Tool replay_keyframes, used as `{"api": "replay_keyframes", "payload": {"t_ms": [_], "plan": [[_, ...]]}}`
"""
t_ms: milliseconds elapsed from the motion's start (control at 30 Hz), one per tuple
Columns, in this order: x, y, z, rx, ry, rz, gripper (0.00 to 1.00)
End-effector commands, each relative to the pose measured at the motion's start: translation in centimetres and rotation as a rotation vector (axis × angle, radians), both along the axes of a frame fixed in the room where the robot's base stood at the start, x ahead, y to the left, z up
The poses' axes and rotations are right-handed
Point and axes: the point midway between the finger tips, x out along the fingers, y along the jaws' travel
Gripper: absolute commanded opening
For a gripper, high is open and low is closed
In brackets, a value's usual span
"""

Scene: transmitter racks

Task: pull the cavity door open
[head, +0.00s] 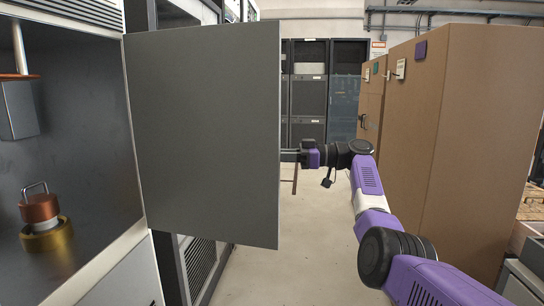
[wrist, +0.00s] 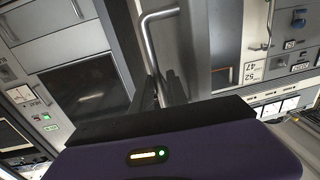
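The cavity door (head: 205,135) is a flat grey panel. It stands swung out from the cabinet on the left, hinged at its left edge, and the cavity is exposed. My gripper (head: 288,155) is at the door's free right edge in the head view, its fingertips hidden behind the panel. In the wrist view a bent metal bar handle (wrist: 148,38) on the door's outer face runs down between the dark fingers of my gripper (wrist: 163,90), which look closed around it. The exact contact is partly hidden by the gripper body.
Inside the cavity (head: 85,130) a copper-and-brass part (head: 45,222) stands on the floor and a grey block (head: 18,110) hangs above. Tall brown cabinets (head: 475,130) line the right, close to my arm. Dark racks (head: 308,90) stand at the back. The aisle floor (head: 290,270) is clear.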

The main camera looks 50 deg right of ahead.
Motion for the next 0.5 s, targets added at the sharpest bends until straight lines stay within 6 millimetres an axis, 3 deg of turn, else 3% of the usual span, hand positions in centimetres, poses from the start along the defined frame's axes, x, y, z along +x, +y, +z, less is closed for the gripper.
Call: {"api": "replay_keyframes", "payload": {"t_ms": [500], "plan": [[-5.2, -4.5, 0.0, 0.000, 0.000, 0.000, 0.19]]}}
